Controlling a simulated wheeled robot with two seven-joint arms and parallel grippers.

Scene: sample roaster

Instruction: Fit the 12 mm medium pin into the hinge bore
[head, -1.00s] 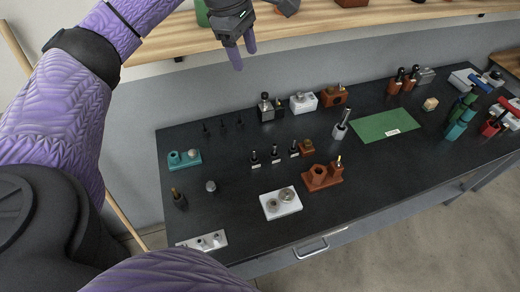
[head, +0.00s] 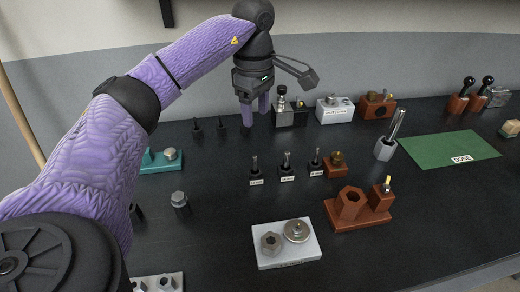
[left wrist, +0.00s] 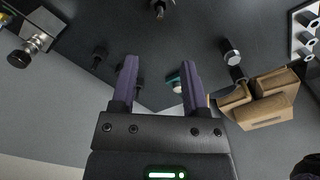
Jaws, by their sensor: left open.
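Three small dark pins stand in a row mid-table with white labels too small to read: left (head: 254,170), middle (head: 287,165) and right (head: 316,163). More dark pins stand at the back, including one (head: 196,128) and another (head: 221,126). I cannot tell which is the 12 mm medium pin. The hinge bore is not clearly identifiable; a teal fixture (head: 158,161) and a brown block fixture (head: 349,205) are in view. My left gripper (head: 254,112) is open and points down near the back pins. In the left wrist view its fingers (left wrist: 158,80) are apart, nothing held.
A green mat (head: 448,150) marked DONE lies at right. A slanted metal pin in a grey holder (head: 385,150) and several blocks (head: 334,110) stand at the back.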

